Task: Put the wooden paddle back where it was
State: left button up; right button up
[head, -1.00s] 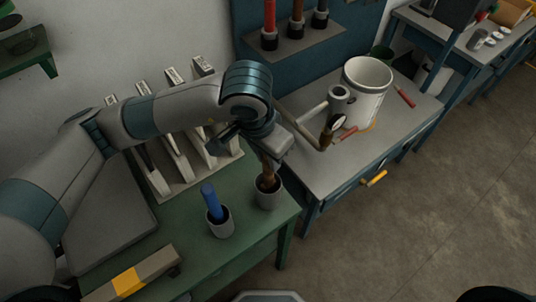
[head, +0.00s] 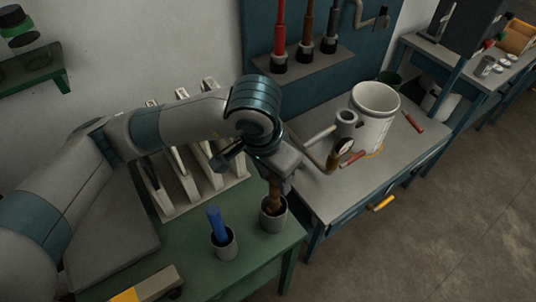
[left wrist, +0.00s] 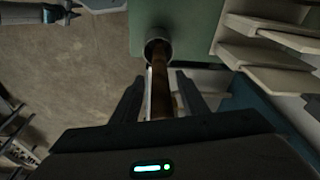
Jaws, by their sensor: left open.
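The brown wooden paddle (head: 273,195) stands in a grey cup (head: 273,222) at the right side of the green table. My left gripper (head: 278,178) is over it. In the left wrist view, the brown shaft (left wrist: 161,75) runs down into the cup (left wrist: 150,37), between the two fingers of my open left gripper (left wrist: 158,90). A gap shows between shaft and finger on the right; contact on the left is unclear. The paddle's lower end is hidden inside the cup. My right gripper is not in view.
A blue handle (head: 215,222) stands in another cup (head: 224,247) close to the left. A slotted rack (head: 190,205) stands behind. The grey bench (head: 335,196) at right holds a white bucket (head: 372,112) and tools. A wall shelf (head: 305,66) holds several upright handles.

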pick_arm(q)
notch_tip(320, 180, up, 10)
jog(key=s+a+b, duration=0.1)
jog(key=b, duration=0.3)
jog(key=shift+s+a, duration=0.15)
jog(key=shift+s, duration=0.1)
dwell(0.3)
jog(key=shift+s, duration=0.1)
